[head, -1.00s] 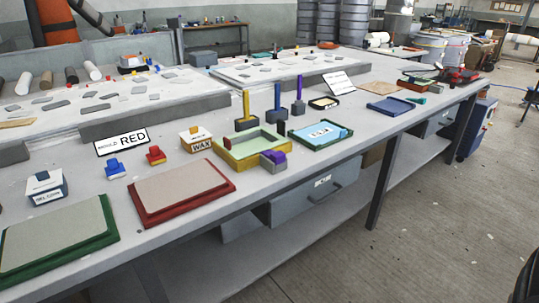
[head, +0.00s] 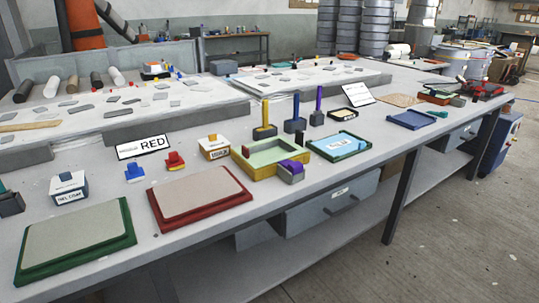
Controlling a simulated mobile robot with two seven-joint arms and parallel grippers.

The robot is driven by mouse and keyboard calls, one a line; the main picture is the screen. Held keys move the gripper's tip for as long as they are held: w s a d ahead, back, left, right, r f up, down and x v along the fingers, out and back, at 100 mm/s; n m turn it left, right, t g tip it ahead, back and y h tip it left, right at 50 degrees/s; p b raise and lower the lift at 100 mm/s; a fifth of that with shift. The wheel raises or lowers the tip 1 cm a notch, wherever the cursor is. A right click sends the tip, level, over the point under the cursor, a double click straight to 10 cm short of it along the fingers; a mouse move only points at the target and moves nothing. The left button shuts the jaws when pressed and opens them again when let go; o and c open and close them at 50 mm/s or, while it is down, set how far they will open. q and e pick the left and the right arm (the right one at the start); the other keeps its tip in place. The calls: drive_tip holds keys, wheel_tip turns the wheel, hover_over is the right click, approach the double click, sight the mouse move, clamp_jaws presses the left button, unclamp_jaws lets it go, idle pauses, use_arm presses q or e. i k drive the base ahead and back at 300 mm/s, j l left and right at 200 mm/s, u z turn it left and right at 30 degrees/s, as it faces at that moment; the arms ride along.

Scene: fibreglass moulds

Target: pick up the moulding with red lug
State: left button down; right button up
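No piece is clearly recognisable as a moulding with a red lug. A small red block with a raised top (head: 175,161) stands on the near bench, with a similar blue block (head: 134,174) to its left. A red tray-like mould (head: 228,203) holds a flat beige panel (head: 199,193). A green mould (head: 126,244) with a beige panel (head: 78,232) lies to its left. A yellow mould (head: 245,163) with a pale green inside has a grey-and-purple block (head: 291,171) at its front right corner. Neither gripper is in view.
A sign reading RED (head: 144,147) stands behind the small blocks. A wax box (head: 214,149), a gel coat box (head: 69,187) and yellow (head: 264,118), blue (head: 295,115) and purple (head: 317,104) posts stand on the bench. A drawer (head: 333,203) hangs below. Floor is open at the right.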

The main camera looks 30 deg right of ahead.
sight(264, 155)
drive_tip(key=l+u, duration=0.15)
drive_tip(key=u, duration=0.15)
drive_tip(key=l+u, duration=0.1)
drive_tip(key=u, duration=0.25)
drive_tip(key=k+l+u, duration=0.1)
drive_tip(key=l+u, duration=0.3)
drive_tip(key=l, duration=0.5)
drive_tip(key=k+l, duration=0.1)
drive_tip(key=l, duration=0.4)
drive_tip(key=l+u, duration=0.15)
drive_tip(key=l, duration=0.3)
drive_tip(key=k, duration=0.05)
